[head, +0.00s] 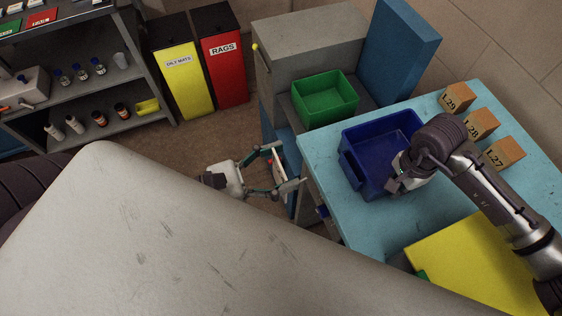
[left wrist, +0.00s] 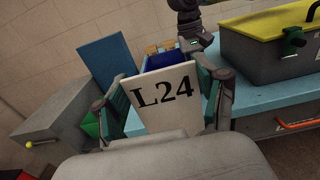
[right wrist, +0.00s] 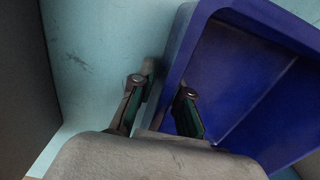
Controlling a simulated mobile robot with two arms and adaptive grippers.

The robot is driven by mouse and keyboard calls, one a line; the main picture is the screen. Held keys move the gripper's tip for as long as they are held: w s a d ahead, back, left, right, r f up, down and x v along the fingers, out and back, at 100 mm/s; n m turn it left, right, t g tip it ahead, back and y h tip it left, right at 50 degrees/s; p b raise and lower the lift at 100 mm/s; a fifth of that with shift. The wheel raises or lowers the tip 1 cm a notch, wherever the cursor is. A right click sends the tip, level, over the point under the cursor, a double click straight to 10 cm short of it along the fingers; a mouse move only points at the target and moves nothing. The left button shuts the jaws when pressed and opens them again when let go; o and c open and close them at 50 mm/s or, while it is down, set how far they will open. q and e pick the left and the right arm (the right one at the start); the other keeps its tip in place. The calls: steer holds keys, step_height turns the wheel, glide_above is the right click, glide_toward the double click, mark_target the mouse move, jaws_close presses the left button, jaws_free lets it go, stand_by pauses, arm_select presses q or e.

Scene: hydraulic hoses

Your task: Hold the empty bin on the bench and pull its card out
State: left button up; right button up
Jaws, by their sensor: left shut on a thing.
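A white card marked L24 (left wrist: 165,100) is between the fingers of my left gripper (left wrist: 165,98) in the left wrist view, gripped by its side edges. In the head view my left gripper (head: 277,168) is in the air left of the bench. A blue bin (head: 372,158) stands empty on the light blue bench (head: 325,170). My right gripper (head: 405,178) is at the bin's near right part. In the right wrist view the bin's wall (right wrist: 180,50) passes between the fingers of this gripper (right wrist: 160,105). Whether both touch it is unclear.
Three tan blocks, L29 (head: 456,96), L28 (head: 480,124) and L27 (head: 503,153), stand behind the bin. A yellow-lidded box (head: 480,262) is at the near right. A green bin (head: 325,98) sits beyond the bench. Yellow (head: 182,75) and red (head: 222,65) waste bins stand behind.

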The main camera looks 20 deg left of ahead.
steer(key=shift+o, duration=1.1)
steer(key=shift+r, duration=0.15)
step_height(320, 180, up, 12)
steer(key=shift+f, duration=0.1)
